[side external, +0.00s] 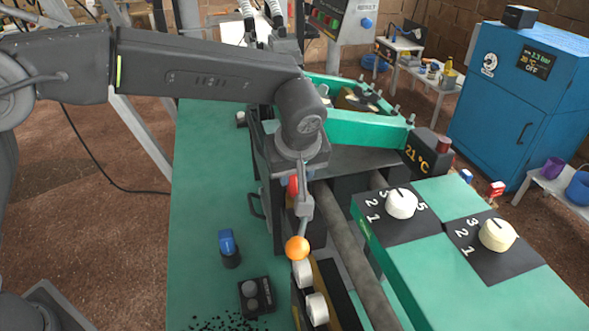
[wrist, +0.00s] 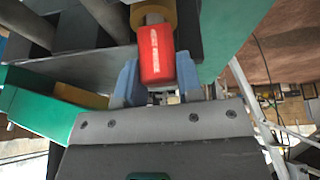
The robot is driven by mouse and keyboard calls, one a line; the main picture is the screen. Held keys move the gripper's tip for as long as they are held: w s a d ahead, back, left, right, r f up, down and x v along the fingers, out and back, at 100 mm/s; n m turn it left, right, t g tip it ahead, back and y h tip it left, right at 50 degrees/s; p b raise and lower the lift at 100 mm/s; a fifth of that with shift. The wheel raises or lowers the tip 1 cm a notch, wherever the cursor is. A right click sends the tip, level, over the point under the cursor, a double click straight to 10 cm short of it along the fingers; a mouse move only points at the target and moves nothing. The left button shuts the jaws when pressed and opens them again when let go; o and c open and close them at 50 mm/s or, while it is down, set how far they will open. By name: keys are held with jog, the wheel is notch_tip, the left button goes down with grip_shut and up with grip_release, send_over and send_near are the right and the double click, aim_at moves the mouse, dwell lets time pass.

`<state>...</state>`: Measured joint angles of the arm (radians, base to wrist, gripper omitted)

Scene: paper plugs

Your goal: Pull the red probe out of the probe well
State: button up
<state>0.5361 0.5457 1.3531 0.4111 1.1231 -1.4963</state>
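In the side view my gripper (side external: 299,180) is low at the machine, with a bit of the red probe (side external: 293,187) showing; the fingers are mostly hidden there.
A lever with an orange ball (side external: 297,248) stands just below my gripper. A green panel with two cream knobs (side external: 401,203) is to the right, beside a dark 21 °C display (side external: 426,156). The green bench (side external: 205,185) on the left is mostly clear around a blue-topped object (side external: 228,247).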

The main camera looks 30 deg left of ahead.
jog(key=c, duration=0.5)
jog(key=shift+r, duration=0.7)
dwell(0.7)
jog(key=shift+r, duration=1.05)
jog(key=shift+r, duration=0.35)
jog(key=shift+r, duration=0.35)
jog(key=shift+r, duration=0.4)
jog(key=shift+r, duration=1.3)
